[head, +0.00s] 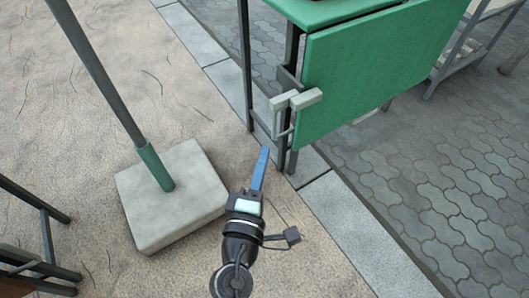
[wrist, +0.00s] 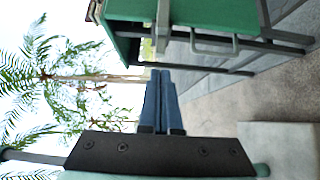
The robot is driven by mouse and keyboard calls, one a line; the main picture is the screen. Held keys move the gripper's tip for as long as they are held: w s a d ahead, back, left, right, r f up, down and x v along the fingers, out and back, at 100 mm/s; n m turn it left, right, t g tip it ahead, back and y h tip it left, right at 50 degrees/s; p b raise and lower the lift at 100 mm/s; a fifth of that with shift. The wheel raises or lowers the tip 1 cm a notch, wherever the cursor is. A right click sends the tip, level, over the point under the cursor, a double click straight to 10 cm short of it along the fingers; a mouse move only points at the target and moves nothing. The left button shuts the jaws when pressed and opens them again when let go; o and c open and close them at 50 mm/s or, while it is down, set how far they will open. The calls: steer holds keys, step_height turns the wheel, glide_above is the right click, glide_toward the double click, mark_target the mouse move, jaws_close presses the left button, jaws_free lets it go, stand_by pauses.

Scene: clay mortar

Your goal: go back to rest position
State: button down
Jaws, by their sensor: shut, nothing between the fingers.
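My gripper (head: 264,155) is shut and empty, its blue fingers pressed together and pointing away from me. It also shows in the wrist view (wrist: 160,75), with the two blue fingers side by side. In the head view it is in the air between a pale square base and a green cabinet, apart from both as far as I can tell.
The green cabinet (head: 375,70), with a pale handle (head: 296,99), stands ahead right on dark legs. A pole (head: 95,70) rises from the pale base (head: 170,195) at left. Dark metal legs (head: 40,240) are at lower left. Grey paving (head: 450,180) lies open at right.

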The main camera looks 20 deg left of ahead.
stand_by(0.4)
steer(key=w+d+r+m+t+h+p, duration=0.1)
steer(key=d+r+m+t+h+p, duration=0.25)
steer(key=r, duration=1.05)
steer(key=w+d+r+m+p, duration=0.2)
steer(key=d+r+m, duration=0.35)
steer(key=r, duration=0.95)
steer(key=w+d+r+m+t+h+p, duration=0.1)
steer(key=d+r+m+t+h+p, duration=0.15)
steer(key=r+m, duration=0.8)
steer(key=s+r+t+y+p, duration=0.2)
steer(key=s+r, duration=0.3)
steer(key=r, duration=0.7)
steer(key=s+r+t+y+p, duration=0.1)
steer(key=s+r+t+p, duration=0.2)
steer(key=r, duration=0.9)
step_height(320, 180, up, 38)
steer(key=s+g+p, duration=0.1)
steer(key=p, duration=3.6)
steer(key=shift+d+f+y, duration=0.15)
steer(key=shift+f+y, duration=0.05)
steer(key=shift+y, duration=0.2)
steer(key=shift+s, duration=0.1)
